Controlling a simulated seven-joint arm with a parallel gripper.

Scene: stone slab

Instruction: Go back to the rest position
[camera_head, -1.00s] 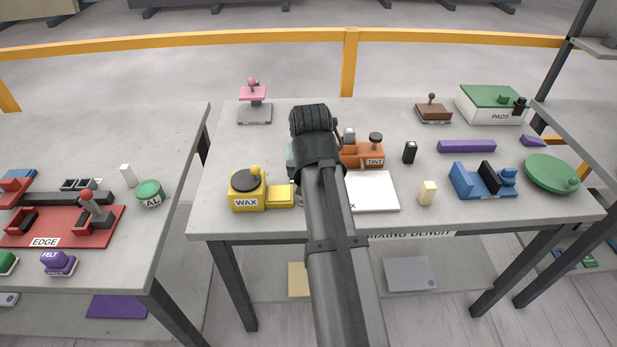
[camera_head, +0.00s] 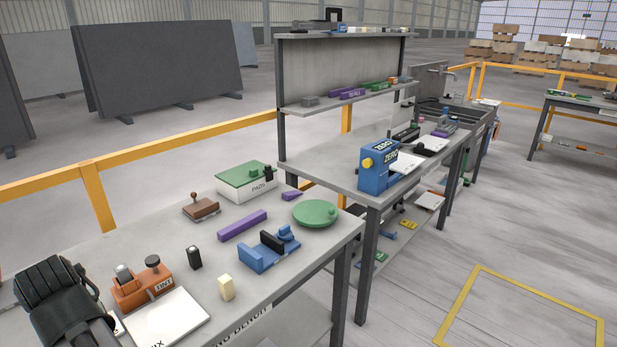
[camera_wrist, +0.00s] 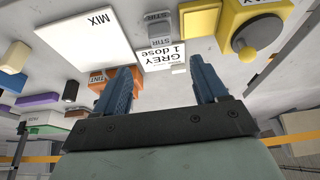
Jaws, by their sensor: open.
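The task names no object. My gripper (camera_wrist: 160,85) shows in the wrist view with its two blue-grey fingers spread apart and nothing between them. Past the fingertips are a white card reading "GREY 1 dose" (camera_wrist: 165,56) and a grey block marked STIR (camera_wrist: 160,29), both seen upside down. In the head view only my dark arm link shows at the lower left, beside the orange TINT holder (camera_head: 143,287); the fingers are hidden there.
The bench holds a white MIX board (camera_head: 168,322), a cream block (camera_head: 226,288), a blue fixture (camera_head: 268,252) and a green disc (camera_head: 316,213). The yellow wax unit (camera_wrist: 245,25) shows in the wrist view. A shelved bench with a blue ZERO box (camera_head: 378,170) stands farther right.

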